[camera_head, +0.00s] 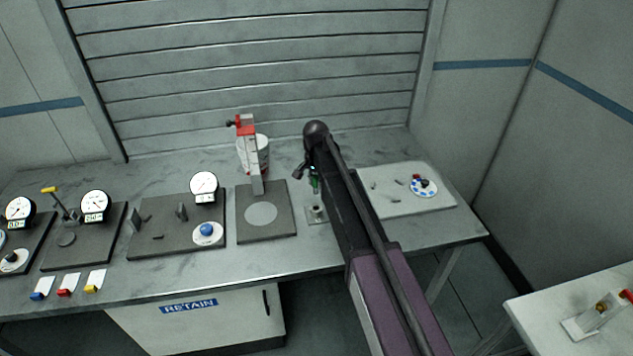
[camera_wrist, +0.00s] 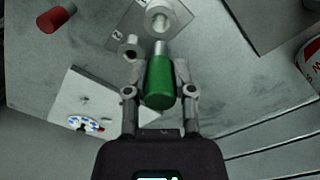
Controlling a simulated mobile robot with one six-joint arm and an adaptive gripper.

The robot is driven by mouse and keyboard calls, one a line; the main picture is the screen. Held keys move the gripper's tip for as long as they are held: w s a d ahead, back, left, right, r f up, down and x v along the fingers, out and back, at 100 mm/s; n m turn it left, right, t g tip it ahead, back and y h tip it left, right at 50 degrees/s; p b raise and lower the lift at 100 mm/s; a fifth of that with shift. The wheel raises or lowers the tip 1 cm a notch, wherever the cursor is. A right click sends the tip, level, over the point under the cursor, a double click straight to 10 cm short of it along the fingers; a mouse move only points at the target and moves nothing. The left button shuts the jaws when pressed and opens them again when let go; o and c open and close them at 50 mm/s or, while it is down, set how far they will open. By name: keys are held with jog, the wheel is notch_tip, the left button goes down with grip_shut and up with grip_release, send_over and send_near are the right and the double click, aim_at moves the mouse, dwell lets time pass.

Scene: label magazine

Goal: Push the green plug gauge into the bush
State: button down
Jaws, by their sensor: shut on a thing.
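My gripper (camera_wrist: 160,72) is shut on the green plug gauge (camera_wrist: 160,84), which has a green handle and a bare metal tip. In the head view the green handle (camera_head: 315,184) shows partly behind my arm, above a small plate. The metal bush (camera_wrist: 159,18), a round ring with a dark hole, stands on this plate (camera_wrist: 130,14); in the head view the bush (camera_head: 317,209) is small. The gauge's tip points at the bush in the wrist view. I cannot tell whether they touch.
A smaller metal round piece (camera_wrist: 131,46) is beside the bush. A red-handled gauge (camera_wrist: 56,19) lies on the bench. A white board (camera_head: 440,198) with a blue-dotted disc is to the right. A dark plate with a red-topped stand (camera_head: 246,128) is to the left.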

aim_at(316, 193)
jog(key=shift+f+b, duration=2.8)
jog(key=shift+f, duration=0.1)
jog(key=shift+f+b, duration=2.1)
dwell(0.5)
jog(key=shift+c, duration=1.9)
grip_release()
jog(key=shift+r, duration=0.1)
jog(key=shift+r, duration=0.1)
notch_tip(316, 193, up, 10)
jog(key=p, duration=1)
jog(key=shift+f, duration=0.2)
